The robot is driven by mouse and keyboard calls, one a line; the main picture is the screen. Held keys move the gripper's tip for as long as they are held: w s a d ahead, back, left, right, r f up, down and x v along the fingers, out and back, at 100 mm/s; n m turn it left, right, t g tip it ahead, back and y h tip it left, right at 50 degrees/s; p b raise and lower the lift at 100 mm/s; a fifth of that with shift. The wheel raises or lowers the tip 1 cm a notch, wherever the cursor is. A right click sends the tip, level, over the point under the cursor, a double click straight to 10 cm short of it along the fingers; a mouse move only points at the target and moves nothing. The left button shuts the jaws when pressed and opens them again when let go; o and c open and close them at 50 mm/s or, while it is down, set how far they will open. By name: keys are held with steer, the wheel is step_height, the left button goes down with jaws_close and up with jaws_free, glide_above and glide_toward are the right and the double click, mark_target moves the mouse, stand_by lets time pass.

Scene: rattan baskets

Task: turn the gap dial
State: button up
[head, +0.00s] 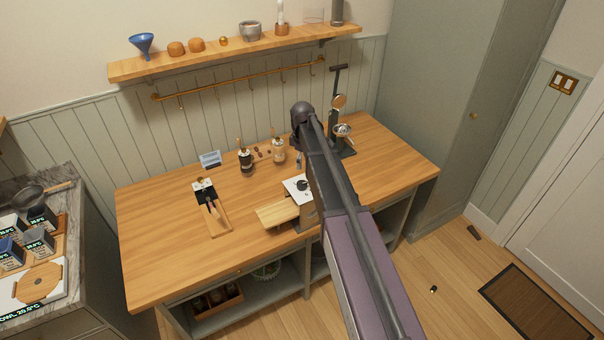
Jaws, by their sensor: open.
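A small device with a white top plate (292,190) and a black round knob (302,185), which looks like the gap dial, stands near the front middle of the wooden worktop. Any markings on the dial are too small to read. A pale slatted wooden board (280,214) juts out at the device's left. My arm reaches up from the lower right and covers the device's right side. My gripper cannot be made out; the arm's far end is a dark joint above the worktop.
Left of the device lies a wooden tray (216,222) with tools. Behind stand a dark bottle (245,161), a light bottle (278,151) and a small card (210,159). A black lever press (341,125) stands at back right. The worktop's left end and right front are clear.

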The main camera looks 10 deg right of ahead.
mark_target(302, 183)
steer(key=shift+w+r+p, duration=0.4)
steer(key=shift+w+r, duration=0.15)
steer(key=shift+r, duration=0.2)
steer(key=shift+f, duration=0.15)
step_height(302, 183, down, 14)
steer(key=b, duration=1.4)
steer(key=shift+r, duration=0.25)
steer(key=c, duration=1.1)
